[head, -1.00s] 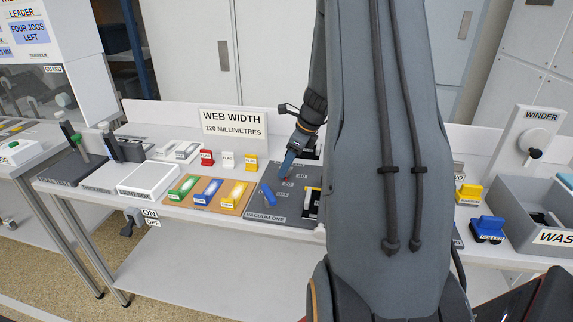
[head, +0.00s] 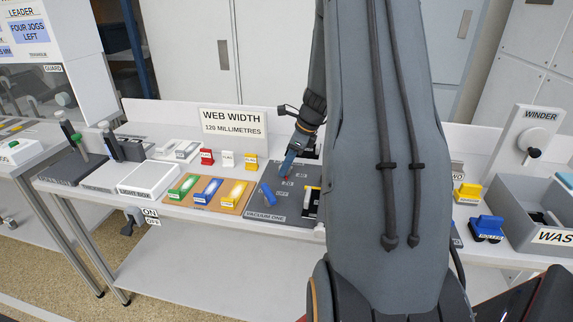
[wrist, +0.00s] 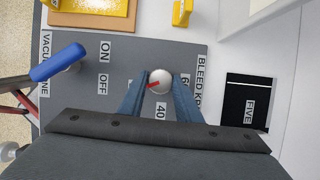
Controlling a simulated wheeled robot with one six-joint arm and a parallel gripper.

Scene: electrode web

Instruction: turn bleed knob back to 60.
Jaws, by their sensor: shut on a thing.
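The bleed knob (wrist: 161,79) is a small round pale knob with a red pointer mark, on the grey vacuum one panel (wrist: 85,105). My gripper (wrist: 160,84) is shut on it, with a blue finger on each side. In the wrist view the red mark lies on the knob's left side, tilted slightly down. A label 40 (wrist: 160,111) is below the knob. In the head view my gripper (head: 287,169) reaches down to the panel, and the knob is largely hidden.
A blue-handled lever (wrist: 58,62) stands left of the knob, near ON and OFF labels. A black slot marked FIVE (wrist: 249,101) is on the right. An orange tray (head: 241,207) lies left of the panel.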

